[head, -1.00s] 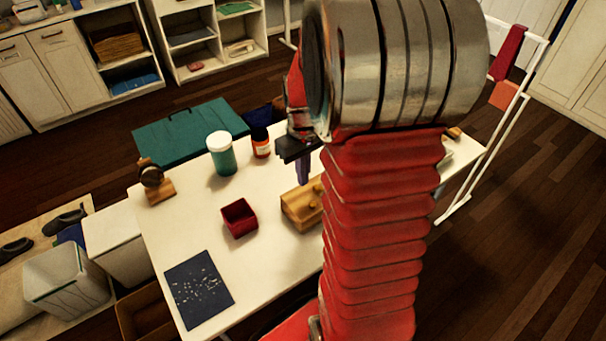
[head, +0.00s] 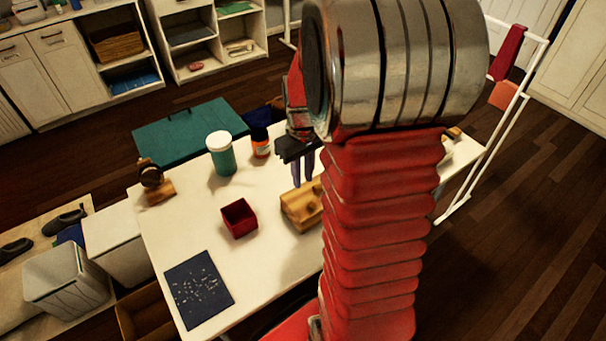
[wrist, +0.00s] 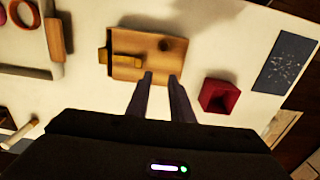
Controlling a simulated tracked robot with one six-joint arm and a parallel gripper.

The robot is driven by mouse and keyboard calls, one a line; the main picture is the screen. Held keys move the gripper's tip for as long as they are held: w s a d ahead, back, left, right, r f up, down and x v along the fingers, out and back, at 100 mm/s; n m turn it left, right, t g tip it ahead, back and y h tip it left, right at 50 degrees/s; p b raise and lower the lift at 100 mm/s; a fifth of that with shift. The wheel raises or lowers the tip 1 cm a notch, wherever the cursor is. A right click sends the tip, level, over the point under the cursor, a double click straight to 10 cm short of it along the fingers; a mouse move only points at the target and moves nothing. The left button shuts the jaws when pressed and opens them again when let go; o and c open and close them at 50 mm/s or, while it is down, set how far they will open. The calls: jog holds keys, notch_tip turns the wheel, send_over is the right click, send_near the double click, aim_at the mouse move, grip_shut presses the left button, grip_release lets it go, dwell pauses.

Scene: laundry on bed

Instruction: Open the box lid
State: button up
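The wooden box (head: 298,208) sits on the white table, partly hidden behind my arm in the head view. The lid looks closed. My gripper (head: 303,182) hangs above the table by the box's far side. In the wrist view its two dark fingers (wrist: 162,76) are apart and empty, with their tips over the box's near edge. I cannot tell whether they touch it.
A dark red open box (head: 239,219) stands left of the wooden box. A dark speckled mat (head: 198,290) lies at the table's front left. Table between them is clear.

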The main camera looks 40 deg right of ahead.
jog(key=o, duration=0.3)
jog(key=shift+o, duration=0.2)
jog(key=shift+r, duration=0.1)
notch_tip(320, 180, up, 14)
jog(key=shift+f, duration=0.25)
dwell(0.5)
